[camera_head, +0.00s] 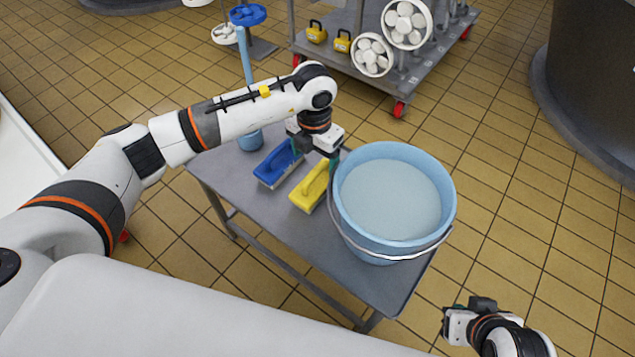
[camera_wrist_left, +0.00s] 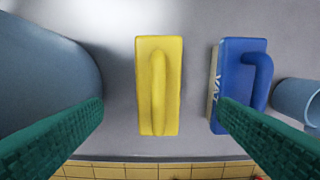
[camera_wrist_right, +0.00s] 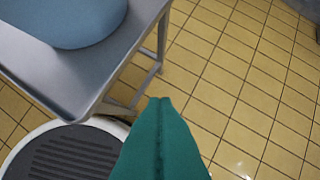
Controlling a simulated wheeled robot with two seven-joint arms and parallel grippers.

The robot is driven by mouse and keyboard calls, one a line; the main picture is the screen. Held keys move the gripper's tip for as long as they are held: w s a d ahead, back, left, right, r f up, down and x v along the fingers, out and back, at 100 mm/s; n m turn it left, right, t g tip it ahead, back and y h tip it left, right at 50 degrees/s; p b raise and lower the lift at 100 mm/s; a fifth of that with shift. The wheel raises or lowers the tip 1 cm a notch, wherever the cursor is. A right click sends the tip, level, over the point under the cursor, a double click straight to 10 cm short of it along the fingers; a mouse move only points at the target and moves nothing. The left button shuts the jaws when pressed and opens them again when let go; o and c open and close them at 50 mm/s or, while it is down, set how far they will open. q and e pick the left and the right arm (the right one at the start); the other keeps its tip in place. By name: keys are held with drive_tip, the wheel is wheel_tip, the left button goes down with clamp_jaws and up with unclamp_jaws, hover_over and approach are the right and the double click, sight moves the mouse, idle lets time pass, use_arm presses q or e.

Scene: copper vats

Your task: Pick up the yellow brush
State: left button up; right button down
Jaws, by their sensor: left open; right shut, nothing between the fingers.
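The yellow brush (camera_head: 311,186) lies on the grey metal table, between a blue brush and a large light-blue bucket. In the left wrist view the yellow brush (camera_wrist_left: 158,88) lies with its handle up, centred between the open green fingers and apart from them. My left gripper (camera_head: 317,156) is open and empty above the table, over the two brushes; in the head view it hides little of the yellow brush. My right gripper (camera_head: 447,318) is shut and empty, off the table at the lower right. Its shut green fingers (camera_wrist_right: 160,130) show in the right wrist view.
The blue brush (camera_head: 277,165) lies just left of the yellow one. The water-filled bucket (camera_head: 340,218) stands close on its right. A light-blue cylinder (camera_head: 250,141) stands at the table's far left. A cart with fans (camera_head: 385,92) stands behind. The table (camera_head: 270,222) is bare in front.

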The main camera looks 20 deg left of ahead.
sight(317, 171)
use_arm(q)
wheel_tip(317, 171, down, 3)
drive_tip(key=shift+f, duration=0.15)
wheel_tip(317, 171, down, 4)
drive_tip(key=shift+w+d+f+b, duration=0.15)
drive_tip(key=shift+f+b, duration=0.1)
drive_tip(key=shift+b, duration=0.75)
drive_tip(key=shift+f, duration=0.1)
use_arm(e)
drive_tip(key=w+a+r+t+y, duration=0.1)
drive_tip(key=w+a+r+t, duration=0.2)
drive_tip(key=w+t, duration=0.3)
drive_tip(key=shift+w+r+y, duration=0.3)
drive_tip(key=shift+w+r, duration=0.6)
drive_tip(key=shift+w, duration=0.3)
use_arm(q)
drive_tip(key=shift+c, duration=0.5)
